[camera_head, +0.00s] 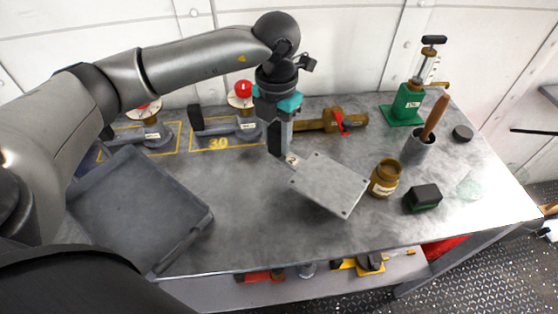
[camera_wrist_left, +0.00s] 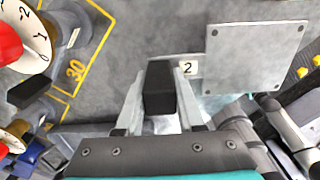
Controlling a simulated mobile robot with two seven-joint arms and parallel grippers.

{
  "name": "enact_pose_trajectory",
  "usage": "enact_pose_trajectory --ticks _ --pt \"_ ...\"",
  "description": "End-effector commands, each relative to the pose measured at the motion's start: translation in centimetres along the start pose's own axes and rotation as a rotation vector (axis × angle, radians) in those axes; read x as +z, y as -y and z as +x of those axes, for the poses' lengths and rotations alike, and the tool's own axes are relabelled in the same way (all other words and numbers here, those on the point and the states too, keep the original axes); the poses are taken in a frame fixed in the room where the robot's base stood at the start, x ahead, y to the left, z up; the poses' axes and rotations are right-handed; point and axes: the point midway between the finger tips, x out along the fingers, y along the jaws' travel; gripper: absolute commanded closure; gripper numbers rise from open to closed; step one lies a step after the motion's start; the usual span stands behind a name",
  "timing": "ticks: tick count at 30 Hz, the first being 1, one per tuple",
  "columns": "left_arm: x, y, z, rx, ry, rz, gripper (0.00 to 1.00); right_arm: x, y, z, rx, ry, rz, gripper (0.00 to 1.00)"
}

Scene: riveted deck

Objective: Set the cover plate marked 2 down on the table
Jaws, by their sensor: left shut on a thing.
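The cover plate (camera_head: 328,184) is a flat grey square with small holes at its corners. A white tag with a 2 sits at its edge beside my left gripper (camera_head: 281,152). The left gripper points down, shut on the plate's dark grip block at its left end. In the left wrist view the plate (camera_wrist_left: 255,58) extends to the right of the fingers, and the dark block is between the left gripper's fingers (camera_wrist_left: 160,90). The plate is over the middle of the grey table (camera_head: 250,235). I cannot tell whether it touches the top. My right gripper is not in view.
An amber jar (camera_head: 384,179) stands close to the plate's right, with a green-based block (camera_head: 422,198) beyond it. A brown tool (camera_head: 335,121) lies behind. A dark tray (camera_head: 140,208) is at left. The table's front middle is clear.

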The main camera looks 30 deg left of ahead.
Motion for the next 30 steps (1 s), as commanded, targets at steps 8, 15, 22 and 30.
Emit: enact_pose_trajectory --ticks 8,15,22,30 --pt "0.1 0.0 2.7 -0.001 0.002 0.0 1.0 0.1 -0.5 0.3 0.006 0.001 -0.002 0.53" --pt "0.0 0.1 6.1 -0.001 -0.001 0.0 1.0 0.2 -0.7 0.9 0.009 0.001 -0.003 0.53" --pt "0.1 0.0 6.6 -0.001 0.003 0.001 1.0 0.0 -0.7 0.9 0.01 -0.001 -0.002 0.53" --pt "0.0 0.0 6.9 0.0 0.001 0.0 0.56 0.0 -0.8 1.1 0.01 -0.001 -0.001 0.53"
